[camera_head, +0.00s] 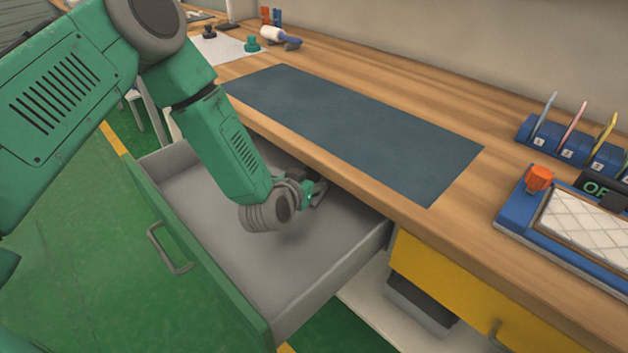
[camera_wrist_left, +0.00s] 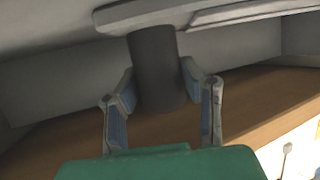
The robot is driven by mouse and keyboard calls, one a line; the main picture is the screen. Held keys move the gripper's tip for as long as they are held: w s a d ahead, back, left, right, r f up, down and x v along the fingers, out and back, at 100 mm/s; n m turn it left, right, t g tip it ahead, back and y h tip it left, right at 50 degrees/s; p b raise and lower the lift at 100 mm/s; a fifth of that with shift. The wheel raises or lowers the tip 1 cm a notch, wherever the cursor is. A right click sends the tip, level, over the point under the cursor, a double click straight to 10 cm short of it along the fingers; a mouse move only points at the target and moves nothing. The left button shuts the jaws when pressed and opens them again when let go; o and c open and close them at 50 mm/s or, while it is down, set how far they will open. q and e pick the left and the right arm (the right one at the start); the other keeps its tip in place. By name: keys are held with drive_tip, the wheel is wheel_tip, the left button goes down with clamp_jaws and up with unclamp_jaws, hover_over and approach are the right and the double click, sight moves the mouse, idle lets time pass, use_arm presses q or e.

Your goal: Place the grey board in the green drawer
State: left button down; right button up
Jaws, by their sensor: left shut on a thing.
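The green drawer (camera_head: 200,262) is pulled open below the workbench, and its grey floor looks bare where I can see it. My left gripper (camera_head: 314,192) is low inside it, near the back under the bench edge. In the left wrist view, the left gripper (camera_wrist_left: 158,82) has its two fingers on either side of a dark grey cylinder (camera_wrist_left: 156,65), like a handle. The cylinder's far end meets a light grey flat piece (camera_wrist_left: 140,17); I cannot tell for sure whether this is the grey board. In the head view my arm and the bench edge hide the held thing.
The wooden workbench (camera_head: 470,225) overhangs the drawer's back, with a dark mat (camera_head: 350,130) on top. A yellow drawer front (camera_head: 440,280) is at the right. A blue pen holder (camera_head: 565,148) and a blue tray (camera_head: 515,205) stand on the bench's right.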

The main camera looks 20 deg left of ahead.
use_arm(q)
drive_tip(key=shift+a, duration=0.5)
drive_tip(key=c, duration=1)
unclamp_jaws()
drive_tip(key=shift+s+d+f, duration=0.1)
drive_tip(key=shift+c, duration=0.2)
drive_tip(key=shift+d, duration=0.7)
drive_tip(key=shift+d+r, duration=0.25)
drive_tip(key=shift+d, duration=0.1)
drive_tip(key=shift+a, duration=0.35)
drive_tip(key=s, duration=0.2)
drive_tip(key=s+a+r+p, duration=0.1)
drive_tip(key=shift+s+a+r, duration=0.1)
drive_tip(key=shift+s, duration=0.2)
drive_tip(key=v, duration=0.8)
drive_tip(key=shift+p, duration=0.4)
use_arm(e)
drive_tip(key=shift+a+r, duration=0.2)
drive_tip(key=shift+r, duration=0.3)
drive_tip(key=shift+a+r, duration=0.15)
drive_tip(key=shift+r, duration=0.35)
